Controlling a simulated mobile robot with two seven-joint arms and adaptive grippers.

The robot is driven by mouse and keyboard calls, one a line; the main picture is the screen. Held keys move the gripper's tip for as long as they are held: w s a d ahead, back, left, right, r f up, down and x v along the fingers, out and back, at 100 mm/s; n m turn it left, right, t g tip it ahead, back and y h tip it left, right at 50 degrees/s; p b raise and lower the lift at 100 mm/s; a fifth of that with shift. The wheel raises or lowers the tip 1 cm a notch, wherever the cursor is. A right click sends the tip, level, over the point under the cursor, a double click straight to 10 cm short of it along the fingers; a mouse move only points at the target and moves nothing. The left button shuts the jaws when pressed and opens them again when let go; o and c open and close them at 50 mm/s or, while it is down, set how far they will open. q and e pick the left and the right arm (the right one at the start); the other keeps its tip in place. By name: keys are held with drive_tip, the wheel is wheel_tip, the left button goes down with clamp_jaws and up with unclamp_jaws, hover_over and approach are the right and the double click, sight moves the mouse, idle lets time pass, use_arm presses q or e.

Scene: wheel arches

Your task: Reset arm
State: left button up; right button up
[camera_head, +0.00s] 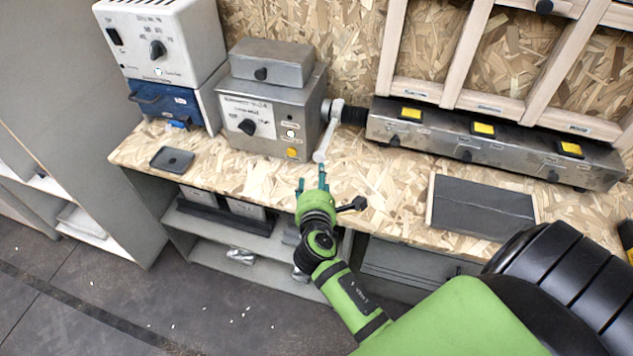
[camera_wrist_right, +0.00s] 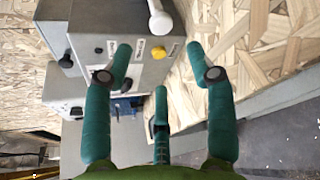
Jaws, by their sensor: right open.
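My right arm (camera_head: 349,295) is green and reaches up from the lower right in the head view. Its gripper (camera_head: 313,183) is over the front edge of the chipboard bench, below a grey metal box with a black knob. In the right wrist view the teal fingers of the gripper (camera_wrist_right: 160,75) are spread apart with nothing between them. The grey box (camera_wrist_right: 125,25) shows beyond the fingers, with a yellow button (camera_wrist_right: 166,50) and a white-tipped lever (camera_wrist_right: 159,18). My left gripper does not show in the head view.
The chipboard bench (camera_head: 385,192) carries the grey box (camera_head: 263,112), a white-and-blue unit (camera_head: 160,50), a small dark tray (camera_head: 172,160), a long panel with yellow switches (camera_head: 490,140) and a dark flat plate (camera_head: 480,207). A shelf (camera_head: 215,228) with metal items is below. Wooden frames stand behind.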

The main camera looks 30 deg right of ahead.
drive_tip(key=shift+s, duration=0.15)
idle(0.4)
drive_tip(key=s+f+m+g+y, duration=0.3)
drive_tip(key=s+f+m+g, duration=0.2)
drive_tip(key=s+m, duration=0.7)
drive_tip(key=s+a+m+g+y, duration=0.4)
drive_tip(key=s+a+m+y, duration=0.15)
drive_tip(key=s+a, duration=0.45)
drive_tip(key=s+d+f+g, duration=0.1)
drive_tip(key=s+f, duration=0.1)
drive_tip(key=f, duration=1)
drive_tip(key=s+f, duration=0.2)
drive_tip(key=f, duration=1)
drive_tip(key=s+d+f+g, duration=0.1)
drive_tip(key=s+d+f, duration=0.2)
drive_tip(key=s+f, duration=1)
drive_tip(key=shift+s, duration=1)
